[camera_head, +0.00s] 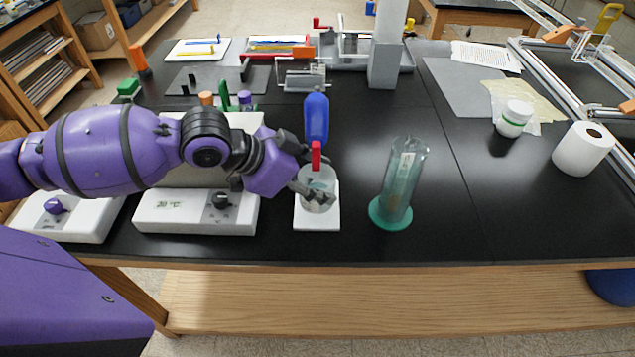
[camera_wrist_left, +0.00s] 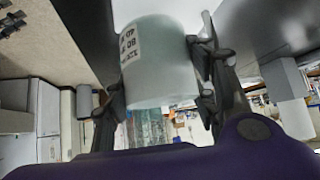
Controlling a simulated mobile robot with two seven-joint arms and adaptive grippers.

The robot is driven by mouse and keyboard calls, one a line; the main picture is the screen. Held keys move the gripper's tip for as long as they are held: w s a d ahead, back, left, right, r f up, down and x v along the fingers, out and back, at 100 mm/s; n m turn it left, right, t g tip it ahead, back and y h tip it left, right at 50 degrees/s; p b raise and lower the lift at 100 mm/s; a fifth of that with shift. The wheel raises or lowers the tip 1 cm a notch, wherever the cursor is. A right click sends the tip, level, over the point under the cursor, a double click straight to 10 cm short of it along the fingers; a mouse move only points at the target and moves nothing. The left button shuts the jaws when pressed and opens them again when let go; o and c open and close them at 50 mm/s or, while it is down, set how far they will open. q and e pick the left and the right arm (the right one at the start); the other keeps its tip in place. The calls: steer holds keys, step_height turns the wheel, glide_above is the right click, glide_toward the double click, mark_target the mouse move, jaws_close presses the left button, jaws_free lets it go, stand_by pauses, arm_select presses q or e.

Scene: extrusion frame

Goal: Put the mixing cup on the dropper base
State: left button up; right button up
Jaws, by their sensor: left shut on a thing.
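The mixing cup (camera_head: 319,176) is clear and pale, and my left gripper (camera_head: 315,193) is shut around its sides. In the left wrist view the cup (camera_wrist_left: 160,65) sits between the two fingers of the gripper (camera_wrist_left: 162,98), with a printed label on its wall. The dropper base (camera_head: 317,223) is a white plate near the table's front edge. The cup and fingers are directly over it in the head view and hide part of it. I cannot tell whether the cup's bottom touches the plate. A red piece (camera_head: 316,155) shows just above the cup. My right gripper is not in view.
A green-based clear cylinder (camera_head: 391,213) stands right of the base. A white hotplate (camera_head: 165,212) is close on the left, and a blue bottle (camera_head: 316,118) is behind. The black table is clear between the cylinder and the paper roll (camera_head: 583,149).

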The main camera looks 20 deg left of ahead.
arm_select(q)
steer(key=f+b, duration=0.1)
steer(key=f, duration=0.1)
steer(key=w+f+b, duration=0.1)
steer(key=f, duration=0.1)
steer(key=shift+a, duration=0.2)
steer(key=shift+s+d+f+b, duration=0.1)
steer(key=shift+s+f+b, duration=0.1)
steer(key=shift+b, duration=0.3)
steer(key=shift+s+d+r, duration=0.1)
steer(key=shift+s+r, duration=0.05)
steer(key=shift+r, duration=0.3)
steer(key=shift+w+f, duration=0.15)
steer(key=shift+w, duration=0.1)
steer(key=o, duration=0.6)
steer(key=shift+f, duration=0.1)
steer(key=shift+c, duration=0.2)
steer(key=o, duration=0.4)
steer(key=shift+s, duration=0.1)
steer(key=shift+o, duration=0.2)
steer(key=shift+a+r, duration=0.3)
steer(key=shift+r, duration=0.05)
steer(key=p+v, duration=0.3)
steer(key=v, duration=0.8)
steer(key=shift+s, duration=0.25)
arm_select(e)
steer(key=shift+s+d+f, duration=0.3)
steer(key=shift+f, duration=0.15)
